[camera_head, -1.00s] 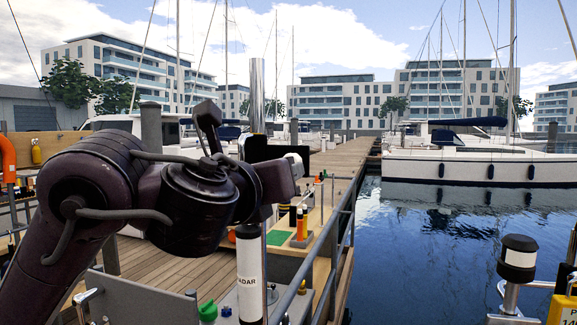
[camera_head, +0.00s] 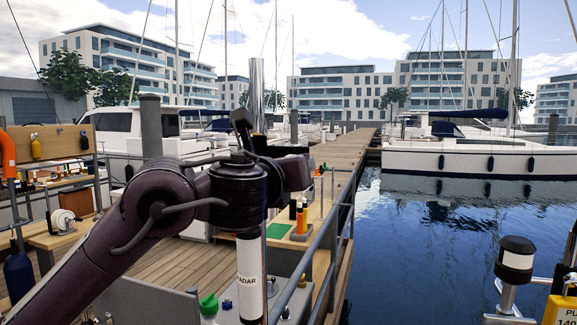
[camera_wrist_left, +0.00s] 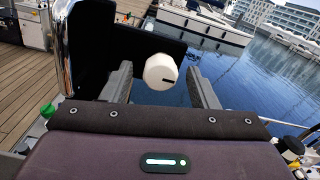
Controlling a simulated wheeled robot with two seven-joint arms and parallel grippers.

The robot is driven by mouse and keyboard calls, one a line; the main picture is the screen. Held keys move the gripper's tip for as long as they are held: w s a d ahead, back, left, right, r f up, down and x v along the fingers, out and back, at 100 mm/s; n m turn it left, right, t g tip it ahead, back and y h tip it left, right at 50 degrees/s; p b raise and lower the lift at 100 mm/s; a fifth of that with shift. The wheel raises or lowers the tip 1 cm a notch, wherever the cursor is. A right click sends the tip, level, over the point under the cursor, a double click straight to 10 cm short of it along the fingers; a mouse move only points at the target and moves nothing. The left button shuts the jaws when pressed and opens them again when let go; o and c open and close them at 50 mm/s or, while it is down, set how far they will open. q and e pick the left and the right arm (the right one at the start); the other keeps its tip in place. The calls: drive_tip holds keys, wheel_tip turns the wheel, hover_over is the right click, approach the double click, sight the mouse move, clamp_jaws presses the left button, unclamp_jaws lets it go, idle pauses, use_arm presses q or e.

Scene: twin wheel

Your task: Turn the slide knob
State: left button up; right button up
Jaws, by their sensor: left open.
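A white, faceted knob (camera_wrist_left: 161,71) with a short black mark on its face shows in the left wrist view, in front of a black panel (camera_wrist_left: 88,40). My left gripper (camera_wrist_left: 158,78) is open, with one grey finger on each side of the knob. Gaps show between the knob and both fingers in that view. I cannot tell how far the fingertips reach along it. In the head view my left gripper (camera_head: 297,172) is beside the black panel (camera_head: 284,151) at the metal pole, and the knob is hidden there. My right gripper is not in view.
A polished metal pole (camera_head: 256,90) stands right by the gripper. A white cylinder with lettering (camera_head: 250,282) is below the arm. A metal railing (camera_head: 318,262) runs along the wooden dock. Open water lies to the right, with a moored boat (camera_head: 470,163).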

use_arm(q)
drive_tip(key=c, duration=1)
drive_tip(key=shift+n, duration=0.3)
drive_tip(key=n+b, duration=0.2)
drive_tip(key=n, duration=1.5)
drive_tip(key=shift+r, duration=0.1)
drive_tip(key=shift+n, duration=0.3)
